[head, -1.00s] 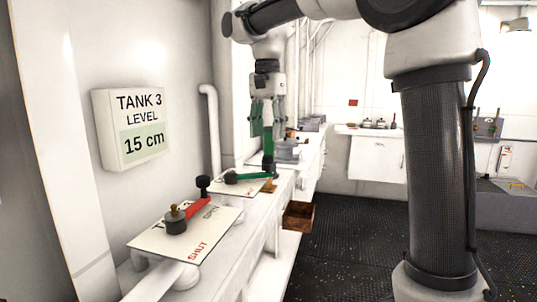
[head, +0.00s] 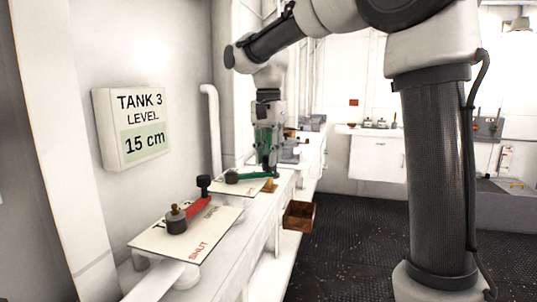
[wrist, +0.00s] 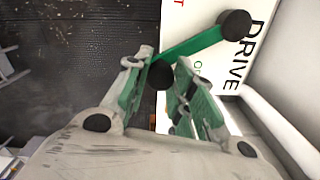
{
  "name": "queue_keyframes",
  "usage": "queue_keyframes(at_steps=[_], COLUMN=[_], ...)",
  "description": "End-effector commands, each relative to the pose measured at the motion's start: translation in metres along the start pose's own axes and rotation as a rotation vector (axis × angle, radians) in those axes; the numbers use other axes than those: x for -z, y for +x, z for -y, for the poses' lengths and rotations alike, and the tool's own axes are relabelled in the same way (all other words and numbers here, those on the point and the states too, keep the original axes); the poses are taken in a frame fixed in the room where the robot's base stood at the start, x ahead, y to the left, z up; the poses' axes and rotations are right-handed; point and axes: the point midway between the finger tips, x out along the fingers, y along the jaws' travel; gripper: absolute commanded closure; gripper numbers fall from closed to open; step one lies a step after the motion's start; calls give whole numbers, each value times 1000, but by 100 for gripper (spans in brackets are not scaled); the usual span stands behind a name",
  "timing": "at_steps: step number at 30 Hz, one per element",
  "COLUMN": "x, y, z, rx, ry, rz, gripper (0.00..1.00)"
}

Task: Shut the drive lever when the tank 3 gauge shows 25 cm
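The tank 3 gauge (head: 131,128) on the left wall reads 15 cm. The drive lever (head: 255,177) is green, with a black pivot and a black end knob, on a white plate (head: 213,186). In the wrist view the plate is lettered DRIVE, and the green lever (wrist: 195,42) lies beside partly covered lettering that starts with O. My gripper (head: 267,158) points down over the lever's knob end. In the wrist view my gripper (wrist: 161,68) has its fingers apart, one on each side of the knob. I cannot tell whether they touch it.
A nearer plate (head: 185,238) carries a red lever (head: 198,208) with OPEN and SHUT lettering. A brown open box (head: 299,216) sits beside the bench on the right. A grey pipe (head: 212,125) rises behind the levers.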

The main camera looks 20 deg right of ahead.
Motion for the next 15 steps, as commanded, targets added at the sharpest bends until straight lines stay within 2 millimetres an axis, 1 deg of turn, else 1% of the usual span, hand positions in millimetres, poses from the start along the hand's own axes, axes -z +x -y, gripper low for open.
queue_keyframes(at_steps=[5, 11, 15], x=[0, -6, -6], y=[0, -1, -1], z=[0, -5, -5], rx=[1, 1, 1], ry=[1, 77, 80], rz=[0, 0, 0], gripper=[100, 100, 100])
